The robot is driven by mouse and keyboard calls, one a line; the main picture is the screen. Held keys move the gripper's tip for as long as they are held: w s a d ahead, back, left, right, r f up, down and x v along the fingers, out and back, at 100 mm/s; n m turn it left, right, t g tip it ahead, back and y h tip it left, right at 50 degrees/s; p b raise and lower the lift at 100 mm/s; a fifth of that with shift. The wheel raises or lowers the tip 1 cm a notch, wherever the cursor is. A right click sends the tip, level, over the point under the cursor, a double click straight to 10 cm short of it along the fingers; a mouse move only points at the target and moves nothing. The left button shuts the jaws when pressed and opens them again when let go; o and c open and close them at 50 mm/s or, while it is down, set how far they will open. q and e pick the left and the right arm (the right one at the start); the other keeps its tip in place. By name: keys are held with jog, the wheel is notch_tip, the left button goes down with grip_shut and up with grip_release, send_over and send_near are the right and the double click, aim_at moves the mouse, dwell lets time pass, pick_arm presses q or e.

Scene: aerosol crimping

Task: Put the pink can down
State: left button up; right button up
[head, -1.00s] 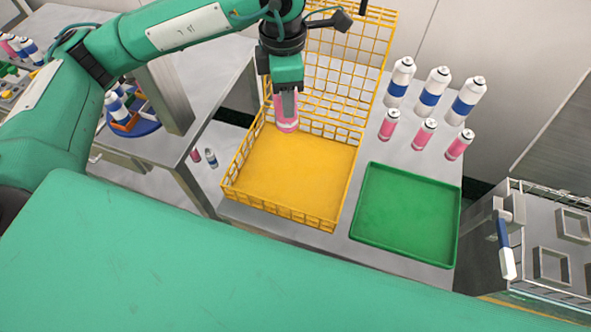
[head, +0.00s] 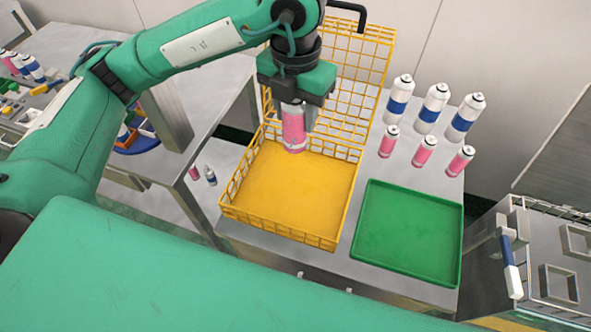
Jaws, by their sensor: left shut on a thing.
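The pink can (head: 294,131) has a pink body with a pale band near its bottom and a light upper part. My left gripper (head: 295,106) points down and is shut on its upper part. The can hangs about upright over the back part of the yellow wire basket (head: 279,229), which has a flat yellow floor. I cannot tell whether the can's bottom touches that floor. My right gripper is not in view.
A green tray (head: 408,236) lies empty right of the basket. Several blue-and-white cans (head: 433,105) and pink cans (head: 424,152) stand behind it. The basket's raised wire lid (head: 355,70) stands at its back. The basket floor looks clear.

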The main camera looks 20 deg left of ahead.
pick_arm(q)
notch_tip(320, 180, down, 17)
jog(key=shift+r+p, duration=0.2)
jog(key=shift+p, duration=0.75)
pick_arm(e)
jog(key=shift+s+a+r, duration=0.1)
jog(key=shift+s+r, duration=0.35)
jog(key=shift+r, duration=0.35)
pick_arm(q)
jog(key=shift+f, duration=0.2)
jog(key=o, duration=1.1)
jog(key=shift+c, duration=0.2)
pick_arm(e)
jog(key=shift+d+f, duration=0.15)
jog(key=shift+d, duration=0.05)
pick_arm(q)
jog(key=shift+r, duration=0.2)
